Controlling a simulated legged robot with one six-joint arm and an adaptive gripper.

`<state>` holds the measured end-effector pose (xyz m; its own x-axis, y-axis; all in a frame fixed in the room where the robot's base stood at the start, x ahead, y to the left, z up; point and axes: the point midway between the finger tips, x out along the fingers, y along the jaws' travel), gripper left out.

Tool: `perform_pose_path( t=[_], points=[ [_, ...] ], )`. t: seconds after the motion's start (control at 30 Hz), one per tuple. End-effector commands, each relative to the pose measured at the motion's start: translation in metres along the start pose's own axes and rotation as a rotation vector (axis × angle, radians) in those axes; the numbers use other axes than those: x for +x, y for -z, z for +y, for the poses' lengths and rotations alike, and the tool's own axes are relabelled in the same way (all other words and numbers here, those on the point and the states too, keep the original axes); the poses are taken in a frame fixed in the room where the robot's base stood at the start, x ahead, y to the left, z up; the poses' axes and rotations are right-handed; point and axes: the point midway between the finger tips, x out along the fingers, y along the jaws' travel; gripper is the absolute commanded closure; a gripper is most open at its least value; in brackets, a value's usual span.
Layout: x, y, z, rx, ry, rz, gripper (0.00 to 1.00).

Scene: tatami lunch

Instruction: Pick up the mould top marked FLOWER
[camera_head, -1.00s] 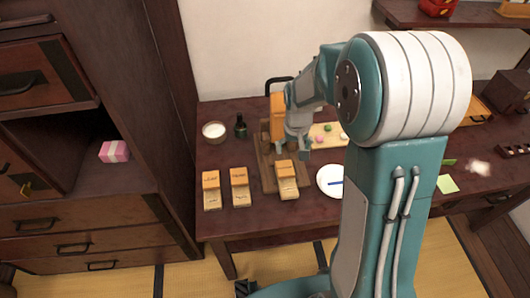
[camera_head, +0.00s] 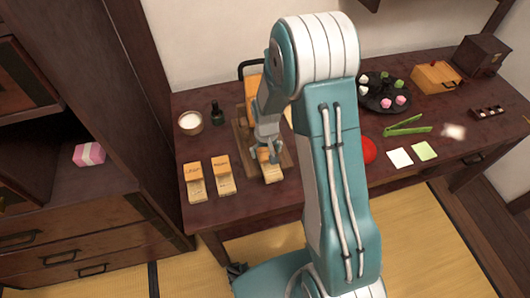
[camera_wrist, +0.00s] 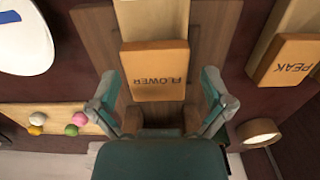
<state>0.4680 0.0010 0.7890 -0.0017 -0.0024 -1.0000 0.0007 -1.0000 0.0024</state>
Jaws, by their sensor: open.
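The mould top marked FLOWER (camera_wrist: 155,75) is an orange-tan wooden block on a paler mould base (camera_wrist: 150,18), which lies on a brown board (camera_wrist: 205,30). In the head view the same mould top (camera_head: 264,156) shows partly behind my gripper (camera_head: 264,142). In the wrist view my gripper (camera_wrist: 160,82) is open, one finger on each side of the block, with gaps between fingers and block. I cannot tell how far above it the fingertips are. A mould top marked PEAK (camera_wrist: 288,60) lies to the right in the wrist view.
Two other moulds (camera_head: 194,185) (camera_head: 222,170) lie left of the board in the head view. A white bowl (camera_head: 190,122) and dark bottle (camera_head: 217,114) stand behind them.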

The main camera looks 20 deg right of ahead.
Motion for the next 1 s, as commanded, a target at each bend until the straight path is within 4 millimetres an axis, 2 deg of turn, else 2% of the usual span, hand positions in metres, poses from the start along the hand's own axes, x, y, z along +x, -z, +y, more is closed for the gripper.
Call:
perform_pose_path(
  t=[0.27, 0.3, 0.37, 0.4, 0.43, 0.83, 1.0],
  points=[
    [0.005, 0.0, -0.001, 0.001, -0.001, 0.001, 0.0],
    [0.005, 0.0, -0.001, 0.001, -0.001, 0.001, 0.09],
    [0.005, 0.0, -0.001, 0.001, -0.001, 0.001, 0.36],
    [0.005, 0.0, -0.001, 0.001, -0.001, 0.001, 0.53],
    [0.005, 0.0, -0.001, 0.001, -0.001, 0.001, 0.61],
    [0.004, 0.0, -0.001, 0.001, -0.001, -0.001, 0.61],
    [-0.011, 0.001, -0.001, 0.001, -0.001, 0.003, 0.61]
  ],
)
